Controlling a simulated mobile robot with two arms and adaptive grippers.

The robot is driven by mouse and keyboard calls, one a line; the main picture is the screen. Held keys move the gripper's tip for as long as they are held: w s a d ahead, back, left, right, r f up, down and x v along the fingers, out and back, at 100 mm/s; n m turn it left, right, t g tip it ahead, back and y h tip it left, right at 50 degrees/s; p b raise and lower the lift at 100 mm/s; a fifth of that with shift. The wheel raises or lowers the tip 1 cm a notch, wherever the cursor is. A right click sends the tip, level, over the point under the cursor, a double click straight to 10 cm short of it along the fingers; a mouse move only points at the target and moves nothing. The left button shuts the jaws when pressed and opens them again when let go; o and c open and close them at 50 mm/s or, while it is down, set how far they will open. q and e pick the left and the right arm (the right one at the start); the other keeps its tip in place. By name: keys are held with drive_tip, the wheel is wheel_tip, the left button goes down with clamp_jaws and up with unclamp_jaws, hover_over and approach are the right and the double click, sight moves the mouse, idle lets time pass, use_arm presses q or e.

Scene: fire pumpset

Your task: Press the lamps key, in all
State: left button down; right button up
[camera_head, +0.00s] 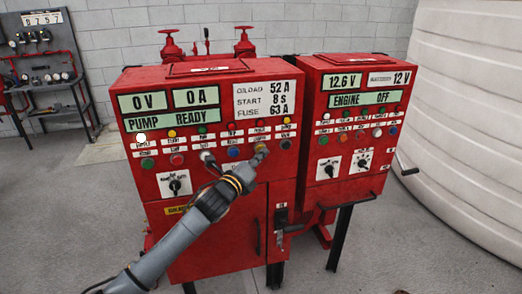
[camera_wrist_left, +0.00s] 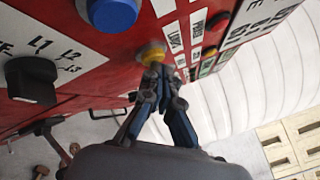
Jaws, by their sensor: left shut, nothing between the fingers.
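The red pump cabinet (camera_head: 225,215) has a row of coloured keys under a row of lamps. A yellow key (camera_head: 261,149), right of the blue key (camera_head: 233,153), is partly hidden by my left gripper (camera_head: 257,156). In the left wrist view the yellow key (camera_wrist_left: 151,53) is at the tips of my left gripper (camera_wrist_left: 158,68). The fingers are shut and empty, and the tips appear at or touching the key's face. The label beside it (camera_wrist_left: 174,38) seems to read "LAMPS". My right gripper is not in view.
The blue key (camera_wrist_left: 113,13) and a black selector knob (camera_wrist_left: 31,80) are close by. An engine cabinet (camera_head: 345,190) with a protruding handle stands at the right. A large white tank (camera_head: 465,130) is beyond it.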

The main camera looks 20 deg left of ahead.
use_arm(q)
drive_tip(key=shift+w+a, duration=0.1)
drive_tip(key=shift+w, duration=0.05)
idle(0.6)
drive_tip(key=shift+s+d, duration=0.45)
drive_tip(key=shift+s, duration=0.3)
drive_tip(key=s+d+p, duration=0.1)
drive_tip(key=s, duration=0.1)
drive_tip(key=s+d, duration=0.1)
drive_tip(key=s, duration=0.1)
drive_tip(key=shift+d+p, duration=0.35)
drive_tip(key=shift+d, duration=0.05)
idle(0.4)
